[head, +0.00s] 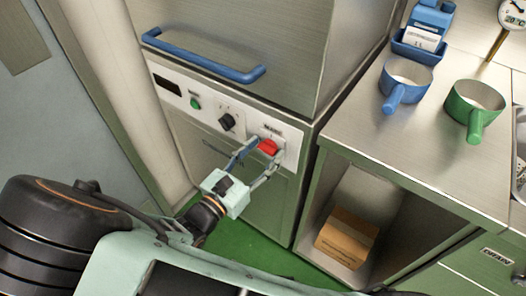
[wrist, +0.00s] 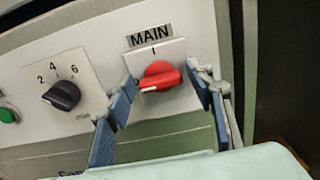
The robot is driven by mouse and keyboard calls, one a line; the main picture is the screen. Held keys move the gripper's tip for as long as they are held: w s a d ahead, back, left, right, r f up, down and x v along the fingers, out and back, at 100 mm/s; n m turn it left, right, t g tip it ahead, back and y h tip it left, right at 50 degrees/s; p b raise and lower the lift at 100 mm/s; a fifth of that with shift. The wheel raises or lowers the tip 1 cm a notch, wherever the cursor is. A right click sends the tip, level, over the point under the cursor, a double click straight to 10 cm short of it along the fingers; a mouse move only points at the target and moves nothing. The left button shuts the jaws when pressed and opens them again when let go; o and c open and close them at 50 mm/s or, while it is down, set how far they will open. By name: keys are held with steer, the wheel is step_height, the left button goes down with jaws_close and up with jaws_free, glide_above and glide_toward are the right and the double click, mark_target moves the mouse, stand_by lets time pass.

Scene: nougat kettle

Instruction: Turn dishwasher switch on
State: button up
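The main switch is a red rotary knob (head: 268,146) on the white control panel of the steel dishwasher. In the wrist view the red knob (wrist: 160,75) sits under a "MAIN" label (wrist: 150,35), with an "I" mark above it. Its grip ridge lies roughly sideways, with a pale mark at its left end. My gripper (head: 263,154) is in front of the panel. In the wrist view my gripper (wrist: 161,80) is open, with one blue-padded finger on each side of the knob. A gap shows between each fingertip and the knob.
A black dial (wrist: 62,95) and a green button (wrist: 8,115) are left of the switch. A blue handle bar (head: 203,57) juts out above the panel. A steel counter (head: 400,135) at right holds blue and green pans. A cardboard box (head: 346,238) sits below.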

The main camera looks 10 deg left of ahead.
steer(key=c, duration=0.9)
steer(key=shift+o, duration=0.2)
steer(key=shift+m, duration=0.4)
steer(key=m, duration=0.3)
steer(key=shift+d, duration=0.1)
steer(key=m+b, duration=0.1)
steer(key=m, duration=0.2)
steer(key=shift+f+m, duration=0.15)
steer(key=shift+m, duration=0.15)
steer(key=m+b, duration=0.6)
steer(key=m, duration=0.4)
steer(key=shift+s+f, duration=0.1)
steer(key=shift+m+b, duration=0.35)
steer(key=shift+m, duration=0.05)
